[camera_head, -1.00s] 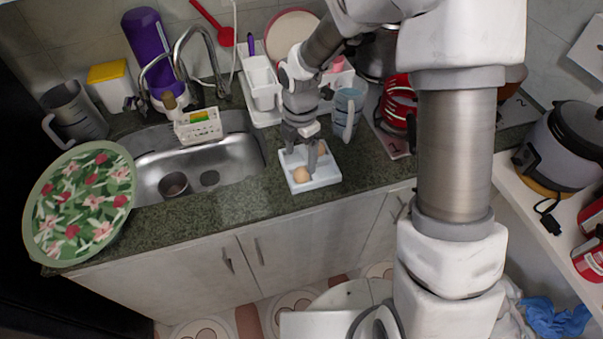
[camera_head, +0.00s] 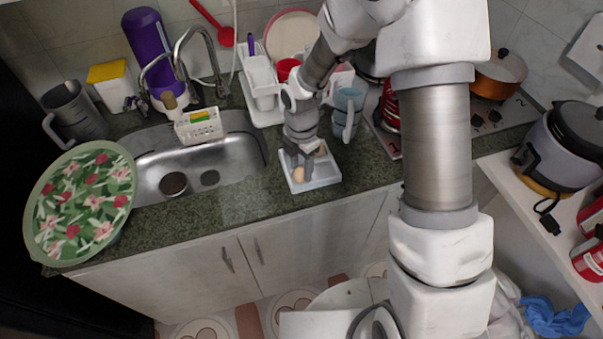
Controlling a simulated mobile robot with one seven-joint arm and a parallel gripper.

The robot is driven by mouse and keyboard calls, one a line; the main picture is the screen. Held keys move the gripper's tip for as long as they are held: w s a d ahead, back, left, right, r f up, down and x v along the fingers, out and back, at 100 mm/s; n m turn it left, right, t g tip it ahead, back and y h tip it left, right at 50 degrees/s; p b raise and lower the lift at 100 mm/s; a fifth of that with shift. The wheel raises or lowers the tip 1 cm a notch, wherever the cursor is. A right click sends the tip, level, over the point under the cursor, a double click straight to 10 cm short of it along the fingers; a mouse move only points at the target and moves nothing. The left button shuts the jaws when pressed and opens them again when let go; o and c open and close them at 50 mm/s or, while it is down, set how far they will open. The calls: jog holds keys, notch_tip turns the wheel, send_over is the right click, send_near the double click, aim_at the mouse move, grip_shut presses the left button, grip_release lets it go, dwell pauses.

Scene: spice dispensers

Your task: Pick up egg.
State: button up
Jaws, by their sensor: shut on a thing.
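A white square tray (camera_head: 320,182) sits on the counter to the right of the sink. A light brown egg (camera_head: 298,175) is in its front left part. My gripper (camera_head: 301,165) points down into the tray, with its fingers shut on this egg and partly hiding it. The egg is low in the tray; I cannot tell whether it touches the tray floor. A second egg (camera_head: 322,149) shows partly behind my gripper at the tray's back right.
A blue cup (camera_head: 348,108) stands close behind the tray on the right. A dish rack (camera_head: 262,90) is behind, and the steel sink (camera_head: 225,160) is to the left. The counter's front edge (camera_head: 250,222) runs just before the tray.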

grip_shut()
jog(key=shift+r, duration=0.45)
jog(key=r, duration=0.2)
jog(key=d+r, duration=0.1)
jog(key=shift+r, duration=0.4)
jog(key=s+d+r, duration=0.1)
jog(key=d+r, duration=0.5)
jog(key=d, duration=0.4)
jog(key=w+d+r+p, duration=0.8)
jog(key=w+d+p, duration=0.1)
jog(key=p, duration=0.2)
jog(key=w+d, duration=1.1)
jog(key=w, duration=0.2)
jog(key=shift+w+r, duration=0.25)
jog(key=shift+r, duration=0.05)
